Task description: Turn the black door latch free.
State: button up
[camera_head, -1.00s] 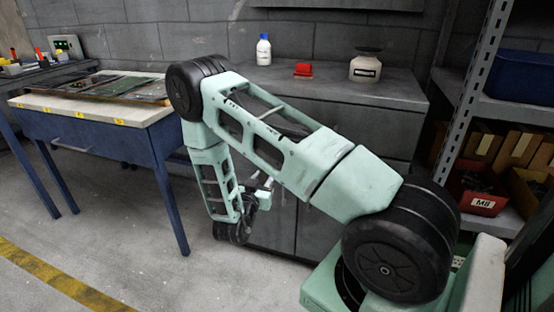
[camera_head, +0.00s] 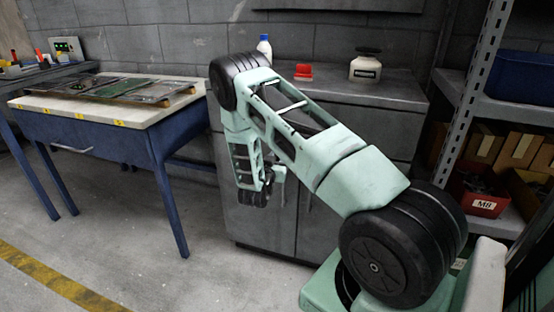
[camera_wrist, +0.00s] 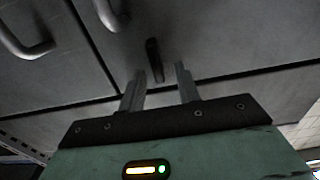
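The black door latch (camera_wrist: 154,60) is a small dark upright bar on the grey cabinet front (camera_wrist: 200,45) in the wrist view. My gripper (camera_wrist: 160,77) is open, with its two grey fingers well apart. In the picture, the latch lies between the fingertips and slightly beyond them, with its lower end near their level. I see no contact, and the depth gap is hard to judge. In the head view the grey cabinet (camera_head: 310,225) stands behind my arm. My arm hides the latch there, and my fingers cannot be made out.
Two bar handles, a left one (camera_wrist: 28,40) and an upper one (camera_wrist: 112,14), stick out of the cabinet front near the latch. A blue workbench (camera_head: 115,138) stands left of the cabinet. A shelf rack (camera_head: 470,85) stands at right. A bottle, a red item and a jar stand on the cabinet top.

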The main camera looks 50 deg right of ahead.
grip_shut()
jog(key=n, duration=0.6)
jog(key=w+f+n, duration=0.1)
jog(key=n, duration=0.4)
jog(key=n+p, duration=0.1)
jog(key=n, duration=0.5)
jog(key=shift+w+a+f+n, duration=0.3)
jog(key=shift+a+f, duration=0.05)
jog(key=shift+f, duration=0.05)
dwell(0.4)
